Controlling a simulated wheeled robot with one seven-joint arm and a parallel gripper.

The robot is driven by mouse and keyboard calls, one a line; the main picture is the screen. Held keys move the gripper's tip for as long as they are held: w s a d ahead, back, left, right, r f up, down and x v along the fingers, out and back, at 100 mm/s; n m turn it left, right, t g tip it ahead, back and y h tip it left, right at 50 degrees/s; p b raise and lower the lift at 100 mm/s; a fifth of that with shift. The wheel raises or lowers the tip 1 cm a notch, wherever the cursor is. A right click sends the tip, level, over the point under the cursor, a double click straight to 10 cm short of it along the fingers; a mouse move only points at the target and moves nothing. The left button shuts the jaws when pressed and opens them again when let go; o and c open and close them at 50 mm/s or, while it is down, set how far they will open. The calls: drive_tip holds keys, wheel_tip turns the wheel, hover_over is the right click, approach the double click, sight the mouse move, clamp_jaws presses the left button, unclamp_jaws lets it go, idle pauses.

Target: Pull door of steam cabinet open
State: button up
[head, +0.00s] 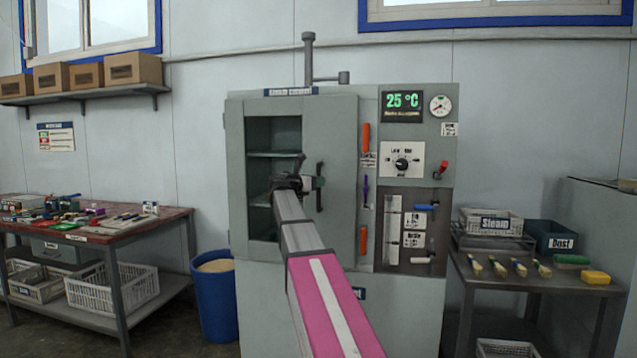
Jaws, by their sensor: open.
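The grey steam cabinet (270,105) stands in the middle of the head view. Its door (340,135) is partly open: the left part of the opening shows the dark inside with shelves (272,154). A dark upright handle (320,172) is on the door near its left edge. My gripper (306,180) is open at the door's left edge, just left of the handle. My arm comes up from below and hides part of the door and opening. I cannot tell whether a finger touches the door or handle.
A control panel (402,160) with a 25 °C display (403,104) is right of the door. A blue bin (215,300) stands left of the cabinet. A workbench (110,232) is at the left, and a table with brushes (535,287) is at the right.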

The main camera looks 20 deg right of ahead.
drive_tip(key=shift+x, duration=0.8)
drive_tip(key=shift+c, duration=0.2)
clamp_jaws()
